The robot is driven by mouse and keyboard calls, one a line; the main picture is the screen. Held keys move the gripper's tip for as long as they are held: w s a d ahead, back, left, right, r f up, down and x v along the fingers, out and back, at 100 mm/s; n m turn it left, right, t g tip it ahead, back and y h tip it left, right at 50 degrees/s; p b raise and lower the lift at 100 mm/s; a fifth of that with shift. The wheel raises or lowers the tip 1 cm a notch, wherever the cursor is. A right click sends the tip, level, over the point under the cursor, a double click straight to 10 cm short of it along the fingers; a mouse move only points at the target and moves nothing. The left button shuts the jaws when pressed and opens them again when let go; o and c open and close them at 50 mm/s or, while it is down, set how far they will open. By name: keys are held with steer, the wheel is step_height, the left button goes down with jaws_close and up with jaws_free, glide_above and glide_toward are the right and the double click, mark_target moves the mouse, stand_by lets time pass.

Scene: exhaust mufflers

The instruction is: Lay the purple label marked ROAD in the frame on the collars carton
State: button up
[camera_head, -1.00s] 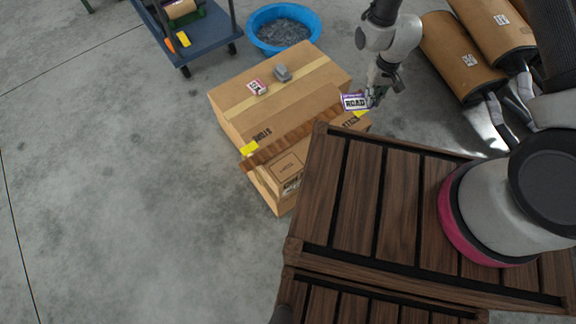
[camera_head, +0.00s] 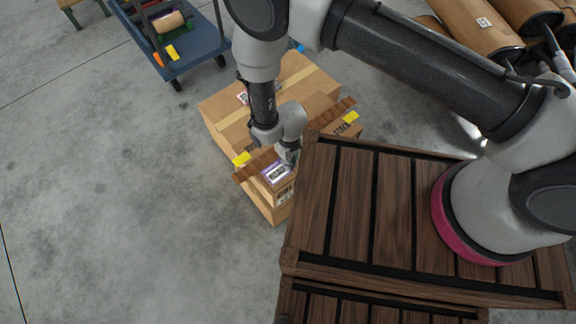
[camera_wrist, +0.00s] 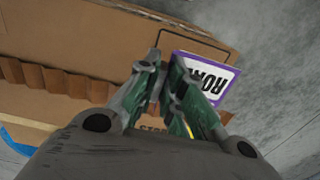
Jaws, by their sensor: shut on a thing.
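The purple-edged label marked ROAD (camera_head: 276,173) is in my gripper (camera_head: 287,158), over the printed frame on the near carton. In the wrist view my gripper (camera_wrist: 165,85) is shut on one edge of the label (camera_wrist: 203,77), whose lettering appears upside down. Part of the frame's dark outline (camera_wrist: 180,36) shows beyond the label. The label covers much of the frame; I cannot tell whether it touches the cardboard. The collars carton (camera_head: 268,206) is the smaller box in front, its top partly hidden by my gripper and the label.
A slatted wooden table (camera_head: 350,215) is close on the right. A blue cart (camera_head: 190,50) stands at the back left. The floor left is clear.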

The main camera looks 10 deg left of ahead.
steer(key=shift+f, duration=2)
steer(key=o, duration=0.6)
steer(key=shift+f, duration=0.1)
steer(key=shift+o, duration=0.2)
step_height(320, 180, up, 12)
